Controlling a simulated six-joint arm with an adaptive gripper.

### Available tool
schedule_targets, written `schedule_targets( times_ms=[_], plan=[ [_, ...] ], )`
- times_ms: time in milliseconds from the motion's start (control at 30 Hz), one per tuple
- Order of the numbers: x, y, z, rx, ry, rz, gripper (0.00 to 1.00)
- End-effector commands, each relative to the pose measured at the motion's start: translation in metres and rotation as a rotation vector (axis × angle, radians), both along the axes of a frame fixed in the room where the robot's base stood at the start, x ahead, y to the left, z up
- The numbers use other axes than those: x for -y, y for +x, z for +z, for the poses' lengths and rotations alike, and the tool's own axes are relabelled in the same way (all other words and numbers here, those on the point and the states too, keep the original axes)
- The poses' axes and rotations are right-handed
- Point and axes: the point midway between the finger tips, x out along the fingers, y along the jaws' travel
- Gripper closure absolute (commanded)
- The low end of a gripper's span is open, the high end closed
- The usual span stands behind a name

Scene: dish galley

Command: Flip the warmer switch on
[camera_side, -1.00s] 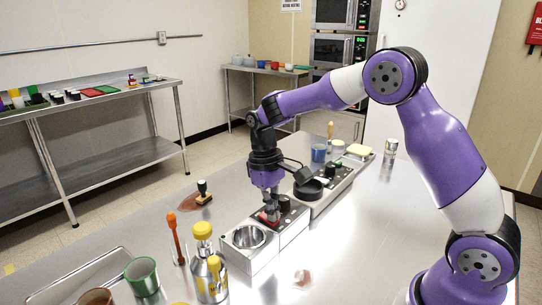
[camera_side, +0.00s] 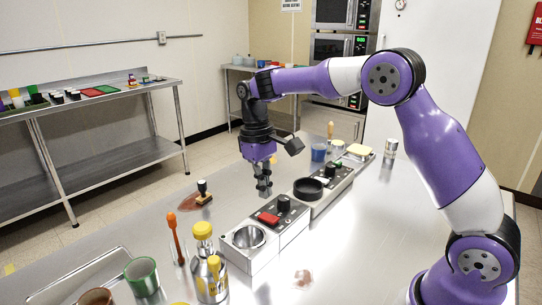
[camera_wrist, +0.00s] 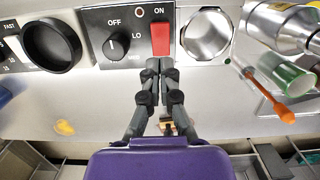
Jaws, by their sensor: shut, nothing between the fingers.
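The red rocker switch (camera_side: 268,217) sits on the dark top panel of the warmer unit (camera_side: 293,232). In the wrist view the red switch (camera_wrist: 160,38) lies just under the "ON" label. A black knob (camera_wrist: 116,45) marked "OFF" and "LO" is left of it. My gripper (camera_side: 264,192) is shut and empty, raised above the panel and toward its far side. In the wrist view its fingertips (camera_wrist: 160,64) appear just below the switch, and the switch is in full sight. I cannot tell which way the rocker is tilted.
A round metal well (camera_side: 248,237) adjoins the switch panel. A unit with a black ring (camera_side: 308,188) stands behind. A yellow-capped bottle (camera_side: 204,240), an orange-handled tool (camera_side: 174,232) and a green cup (camera_side: 142,275) stand at left front. A stamp-like tool (camera_side: 203,194) lies beyond the warmer.

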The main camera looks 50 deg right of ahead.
Motion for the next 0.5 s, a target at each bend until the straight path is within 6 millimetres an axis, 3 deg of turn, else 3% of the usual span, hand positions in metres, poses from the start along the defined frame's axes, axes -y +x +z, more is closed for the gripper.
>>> schedule_targets(
  times_ms=[200,500],
  plan=[
    [-0.001,0.007,0.046,0.004,0.004,-0.002,1.0],
    [0.0,0.012,0.08,0.002,-0.002,-0.001,1.0]
  ],
)
